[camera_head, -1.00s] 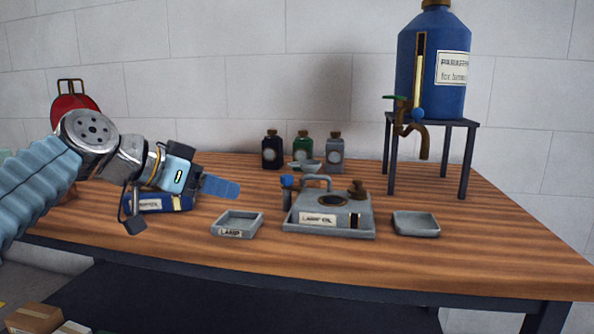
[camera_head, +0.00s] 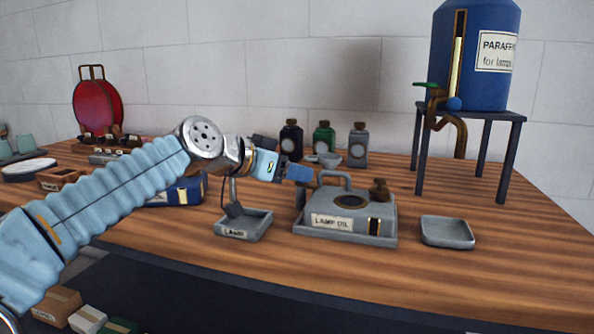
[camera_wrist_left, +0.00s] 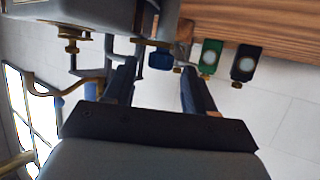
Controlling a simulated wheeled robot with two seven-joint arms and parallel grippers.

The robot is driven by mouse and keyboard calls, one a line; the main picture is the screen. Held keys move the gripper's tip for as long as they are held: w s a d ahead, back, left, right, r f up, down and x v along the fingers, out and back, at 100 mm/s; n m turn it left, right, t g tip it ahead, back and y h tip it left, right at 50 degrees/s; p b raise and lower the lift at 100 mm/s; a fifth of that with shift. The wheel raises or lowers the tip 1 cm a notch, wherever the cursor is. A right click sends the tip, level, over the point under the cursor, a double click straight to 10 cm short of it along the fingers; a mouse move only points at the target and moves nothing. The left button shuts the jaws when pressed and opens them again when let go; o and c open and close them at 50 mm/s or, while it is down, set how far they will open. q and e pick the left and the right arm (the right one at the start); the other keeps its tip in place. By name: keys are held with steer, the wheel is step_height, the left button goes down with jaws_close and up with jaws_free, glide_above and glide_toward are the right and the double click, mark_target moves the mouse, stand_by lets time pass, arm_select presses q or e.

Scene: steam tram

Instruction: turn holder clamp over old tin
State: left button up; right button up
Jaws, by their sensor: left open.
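The old tin (camera_head: 352,208) is a grey, flat-topped can labelled LAMP OIL, with a loop handle and a brown cap, sitting in a grey holder tray (camera_head: 330,238). The holder clamp's post (camera_head: 300,197) stands at the tin's left side; my gripper hides its blue top in the head view. In the left wrist view the blue clamp knob (camera_wrist_left: 160,60) shows in the gap between the fingertips, beside the tin's grey body (camera_wrist_left: 70,12). My left gripper (camera_head: 299,174) is open at the clamp. I cannot tell whether it touches the knob. My right gripper is not in view.
A small grey tray labelled LAMP (camera_head: 262,228) is left of the tin and an empty one (camera_head: 447,232) right. Black (camera_head: 291,140), green (camera_head: 324,138) and grey (camera_head: 358,146) bottles stand behind. A blue paraffin tank (camera_head: 475,65) with a tap stands on a stand at right.

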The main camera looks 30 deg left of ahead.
arm_select(q)
steer(key=shift+x, duration=1)
steer(key=shift+c, duration=0.3)
jaws_close()
steer(key=shift+s+n+y+p, duration=0.1)
steer(key=shift+n+y+p, duration=0.4)
steer(key=shift+n+y, duration=0.7)
steer(key=shift+d+n+y, duration=0.15)
steer(key=shift+n+y, duration=0.25)
steer(key=shift+y, duration=0.3)
steer(key=shift+o, duration=0.3)
jaws_free()
steer(key=shift+t, duration=0.3)
